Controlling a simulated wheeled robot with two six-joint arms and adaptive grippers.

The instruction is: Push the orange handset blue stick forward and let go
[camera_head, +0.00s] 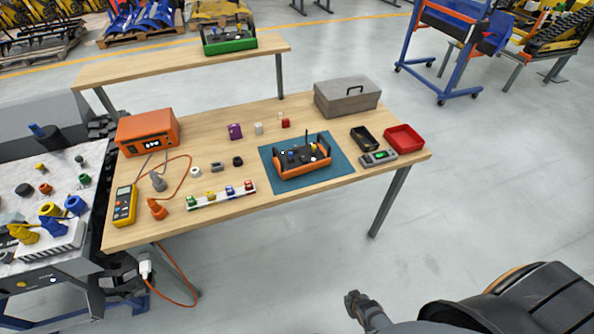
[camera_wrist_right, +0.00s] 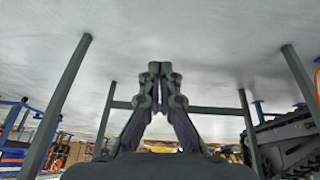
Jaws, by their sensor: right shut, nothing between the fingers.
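The orange handset (camera_head: 302,170) lies on a teal mat (camera_head: 268,172) near the front edge of the wooden table. Its dark top carries small sticks; a blue stick (camera_head: 291,156) shows on its left part, and a thin black aerial rises behind. My right gripper (camera_head: 354,299) is low at the bottom of the head view, in front of the table and well apart from the handset. In the right wrist view (camera_wrist_right: 160,70) its fingers are together and empty. The handset does not show in that view. My left gripper is not in view.
A black tray (camera_head: 364,138), a red tray (camera_head: 404,138) and a grey meter (camera_head: 378,158) lie right of the mat. A grey toolbox (camera_head: 347,96) stands behind. A white strip (camera_head: 222,196) with coloured parts lies left. A green handset (camera_head: 230,44) stands on the raised shelf.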

